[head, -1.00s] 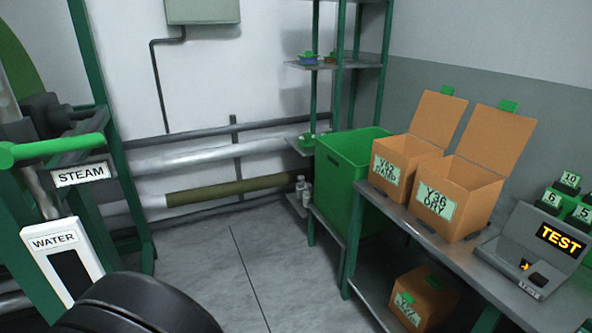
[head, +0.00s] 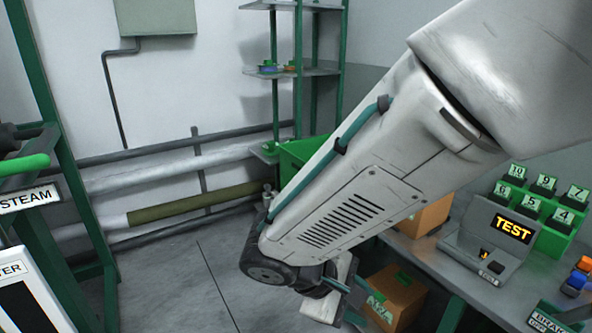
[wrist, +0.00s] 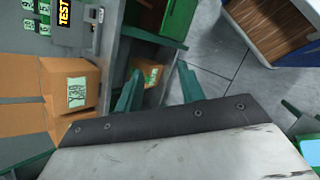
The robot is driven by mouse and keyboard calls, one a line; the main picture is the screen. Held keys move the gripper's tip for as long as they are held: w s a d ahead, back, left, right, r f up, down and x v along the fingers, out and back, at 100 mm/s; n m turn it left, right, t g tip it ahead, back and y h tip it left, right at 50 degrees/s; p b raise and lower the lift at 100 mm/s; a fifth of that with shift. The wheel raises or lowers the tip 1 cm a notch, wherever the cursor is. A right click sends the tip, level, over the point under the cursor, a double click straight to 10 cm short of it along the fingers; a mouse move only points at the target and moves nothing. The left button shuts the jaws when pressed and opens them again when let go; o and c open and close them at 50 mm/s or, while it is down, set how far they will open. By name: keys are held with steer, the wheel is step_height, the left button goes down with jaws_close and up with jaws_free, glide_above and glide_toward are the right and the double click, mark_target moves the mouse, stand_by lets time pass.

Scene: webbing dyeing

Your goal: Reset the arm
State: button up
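My arm (head: 345,190) crosses the head view from the upper right down to the lower middle, in front of the bench. My gripper hangs at its lower end, mostly hidden behind the wrist. In the wrist view the two green fingers of my gripper (wrist: 160,88) stand apart with nothing between them. A labelled cardboard box (wrist: 77,92) is to their left, and a smaller box (wrist: 150,75) shows beyond the gap. I see no contact with either.
The grey bench (head: 425,252) carries the TEST unit (head: 490,240) and a green rack (head: 540,215). A cardboard box (head: 395,297) sits below. A green bin (head: 295,155) is partly behind my arm. Bare floor (head: 190,280) lies left of it.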

steer(key=s+d+r+m+y, duration=0.4)
steer(key=s+d+r+m, duration=0.1)
steer(key=d, duration=0.3)
steer(key=s+d+r+m+y, duration=0.4)
steer(key=s+d+r+m, duration=0.1)
steer(key=d+r+m, duration=0.1)
steer(key=shift+s+d+r, duration=0.4)
steer(key=shift+d+r, duration=0.3)
steer(key=shift+d, duration=0.25)
